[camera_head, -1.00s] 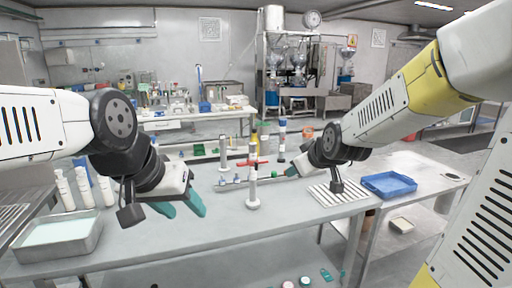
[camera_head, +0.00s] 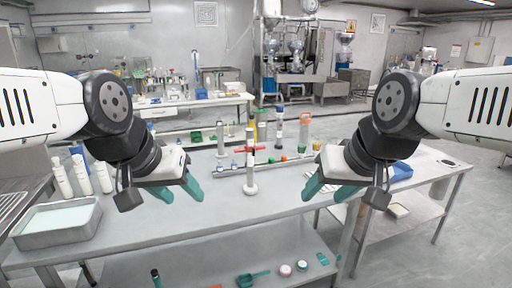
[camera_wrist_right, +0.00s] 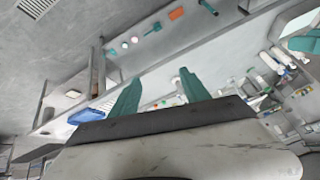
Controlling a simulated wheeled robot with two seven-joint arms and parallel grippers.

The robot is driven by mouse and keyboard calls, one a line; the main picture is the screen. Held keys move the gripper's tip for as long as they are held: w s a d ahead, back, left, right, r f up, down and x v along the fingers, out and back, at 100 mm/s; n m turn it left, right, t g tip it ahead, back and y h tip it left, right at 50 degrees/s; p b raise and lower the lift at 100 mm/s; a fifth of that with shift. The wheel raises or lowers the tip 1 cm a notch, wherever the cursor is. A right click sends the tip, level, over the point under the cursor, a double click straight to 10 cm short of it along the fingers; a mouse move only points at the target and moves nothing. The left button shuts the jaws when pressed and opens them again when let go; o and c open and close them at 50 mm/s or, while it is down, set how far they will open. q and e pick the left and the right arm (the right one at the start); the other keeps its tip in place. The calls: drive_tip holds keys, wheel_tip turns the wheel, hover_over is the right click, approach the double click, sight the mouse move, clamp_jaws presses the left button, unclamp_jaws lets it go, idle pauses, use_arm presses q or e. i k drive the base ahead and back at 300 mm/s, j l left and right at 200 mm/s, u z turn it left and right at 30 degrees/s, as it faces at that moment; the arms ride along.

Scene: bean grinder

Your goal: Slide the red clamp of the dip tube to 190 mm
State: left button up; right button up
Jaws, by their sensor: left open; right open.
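The dip tube (camera_head: 250,170) stands upright on a round white foot in the middle of the table. Its red clamp (camera_head: 249,149) shows as a red crosspiece near the upper part of the tube; its scale is too small to read. My left gripper (camera_head: 180,194) is open and empty, left of the tube and apart from it. My right gripper (camera_head: 329,190) is open and empty, right of the tube and apart from it. In the right wrist view its two teal fingers (camera_wrist_right: 160,95) are spread with nothing between them.
A metal tray (camera_head: 30,243) and several white bottles (camera_head: 82,176) stand at the left. A rail with small fittings (camera_head: 222,172) lies behind the tube. A blue tray (camera_head: 401,171) sits at the right, partly behind my right arm. The front middle of the table is clear.

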sight(246, 149)
drive_tip(key=i+l+u, duration=0.55)
drive_tip(key=l+u, duration=0.3)
drive_tip(key=l, duration=0.15)
drive_tip(key=i+l+u, duration=0.15)
drive_tip(key=l+u, duration=0.15)
drive_tip(key=l, duration=0.15)
